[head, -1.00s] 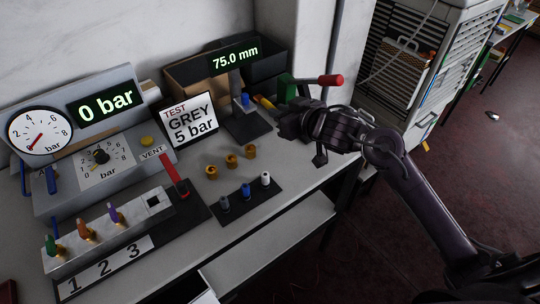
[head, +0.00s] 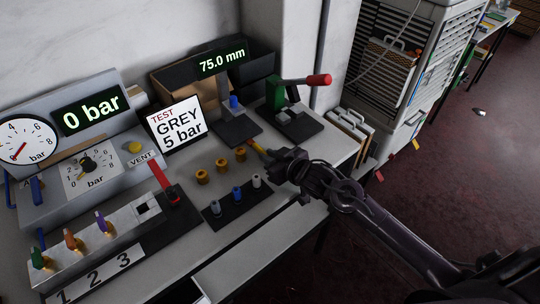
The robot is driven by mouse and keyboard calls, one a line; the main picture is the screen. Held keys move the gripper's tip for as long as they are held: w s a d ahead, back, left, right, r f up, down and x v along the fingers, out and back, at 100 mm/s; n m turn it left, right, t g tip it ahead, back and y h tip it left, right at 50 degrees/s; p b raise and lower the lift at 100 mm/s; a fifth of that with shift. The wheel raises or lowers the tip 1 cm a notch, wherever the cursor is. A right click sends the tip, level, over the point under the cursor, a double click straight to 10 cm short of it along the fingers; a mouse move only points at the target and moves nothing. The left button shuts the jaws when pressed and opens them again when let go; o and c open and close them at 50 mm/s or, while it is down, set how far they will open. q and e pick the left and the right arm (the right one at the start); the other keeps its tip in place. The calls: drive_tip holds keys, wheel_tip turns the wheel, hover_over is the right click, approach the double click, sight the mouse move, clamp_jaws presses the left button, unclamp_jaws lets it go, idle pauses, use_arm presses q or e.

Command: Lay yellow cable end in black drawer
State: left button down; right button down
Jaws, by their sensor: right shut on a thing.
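My right gripper (head: 270,153) is shut on a slim yellow piece (head: 257,146), whose tip points left and away from me. I cannot tell if this piece is a cable end; no cable shows on it. The gripper is over the right part of the grey table, just right of several brass rings. No black drawer is plain to see. An open black bin (head: 262,68) stands at the back, beside a brown bin (head: 172,88). My left gripper is out of view.
A black rack (head: 236,200) with small cylinders lies close left of the gripper. A green press with a red handle (head: 318,80) stands behind it. A "GREY 5 bar" sign (head: 176,125), gauge panel (head: 92,108) and valve block (head: 90,245) fill the left.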

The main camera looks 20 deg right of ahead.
drive_tip(key=c, duration=1.4)
unclamp_jaws()
drive_tip(key=v, duration=1.2)
